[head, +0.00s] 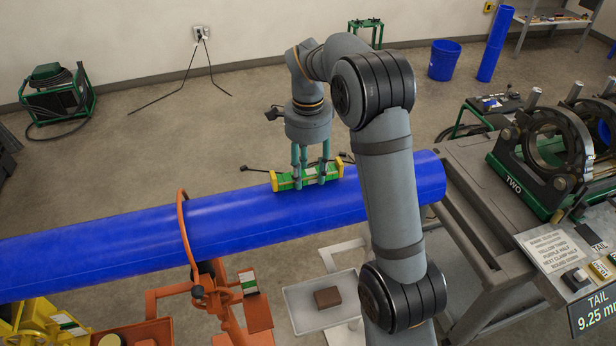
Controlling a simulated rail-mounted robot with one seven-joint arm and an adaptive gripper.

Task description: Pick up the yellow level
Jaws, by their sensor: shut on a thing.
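The yellow level (278,183) is a short bar with yellow ends and a green middle. It shows on or just over the top of the large blue pipe (130,235), near the pipe's right end. My gripper (310,170) points down at the level from above, with its teal fingers shut on it. The fingers hide part of the level. I cannot tell whether the level still touches the pipe.
An orange stand (184,225) has its hoop around the pipe. A grey tray (300,295) with a brown block (327,297) lies below. The clamp machine (545,150) and its cart (475,215) stand at the right. Open floor lies behind the pipe.

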